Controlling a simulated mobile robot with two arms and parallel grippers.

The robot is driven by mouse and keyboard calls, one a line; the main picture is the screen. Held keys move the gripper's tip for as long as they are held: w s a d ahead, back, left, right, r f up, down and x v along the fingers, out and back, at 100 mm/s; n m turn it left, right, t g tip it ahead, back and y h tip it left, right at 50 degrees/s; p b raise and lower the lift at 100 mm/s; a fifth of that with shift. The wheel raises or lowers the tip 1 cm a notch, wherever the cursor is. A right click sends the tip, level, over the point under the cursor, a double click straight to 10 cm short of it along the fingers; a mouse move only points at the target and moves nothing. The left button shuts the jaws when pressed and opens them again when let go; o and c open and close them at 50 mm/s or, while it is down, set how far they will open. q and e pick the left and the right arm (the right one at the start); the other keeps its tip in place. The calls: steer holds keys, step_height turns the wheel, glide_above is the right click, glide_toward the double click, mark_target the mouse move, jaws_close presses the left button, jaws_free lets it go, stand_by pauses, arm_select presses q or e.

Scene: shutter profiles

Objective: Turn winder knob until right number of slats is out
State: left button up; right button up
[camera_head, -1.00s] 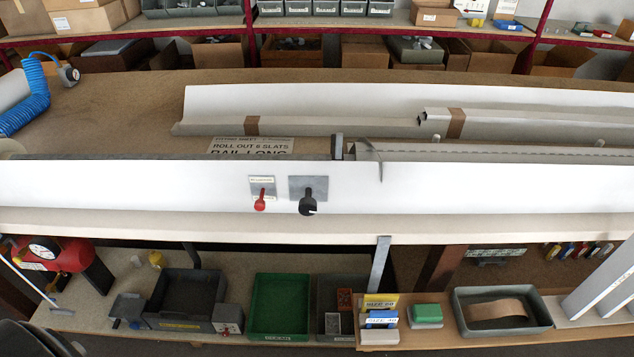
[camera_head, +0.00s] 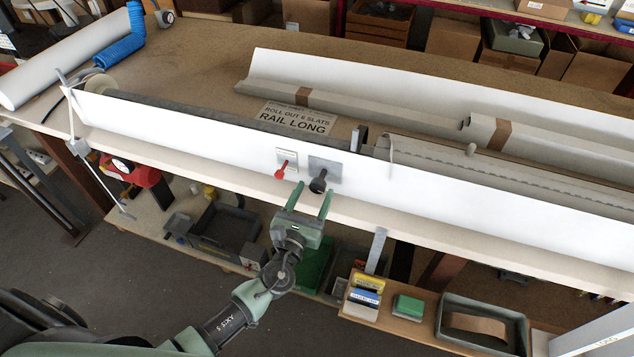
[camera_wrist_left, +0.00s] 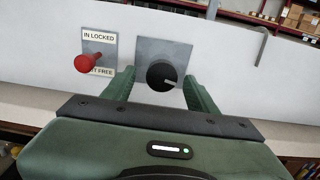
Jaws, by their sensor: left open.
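The black winder knob (camera_head: 318,184) sits on a grey plate on the long white front panel (camera_head: 220,150). In the left wrist view the knob (camera_wrist_left: 162,76) has a pale mark at its lower right. Left of it is a red lever (camera_head: 281,172) on a plate marked "IN LOCKED" and, partly hidden, "...T FREE". My left gripper (camera_head: 310,201) is open and empty, its fingers pointing at the panel just short of the knob; in the left wrist view they appear either side of it. A sheet (camera_head: 295,118) reads "ROLL OUT 6 SLATS RAIL LONG". Grey slatted material (camera_head: 480,160) lies behind the panel at right. My right gripper is not in view.
A blue coiled hose (camera_head: 122,45) is at the far left. Below the bench are a green tray (camera_head: 315,262), grey bins and small boxes on a shelf. A thin upright stand (camera_head: 78,147) is at the panel's left end.

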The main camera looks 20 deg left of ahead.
mark_target(316, 190)
arm_select(q)
steer(key=shift+w+d, duration=0.2)
steer(key=shift+w, duration=1.3)
jaws_close()
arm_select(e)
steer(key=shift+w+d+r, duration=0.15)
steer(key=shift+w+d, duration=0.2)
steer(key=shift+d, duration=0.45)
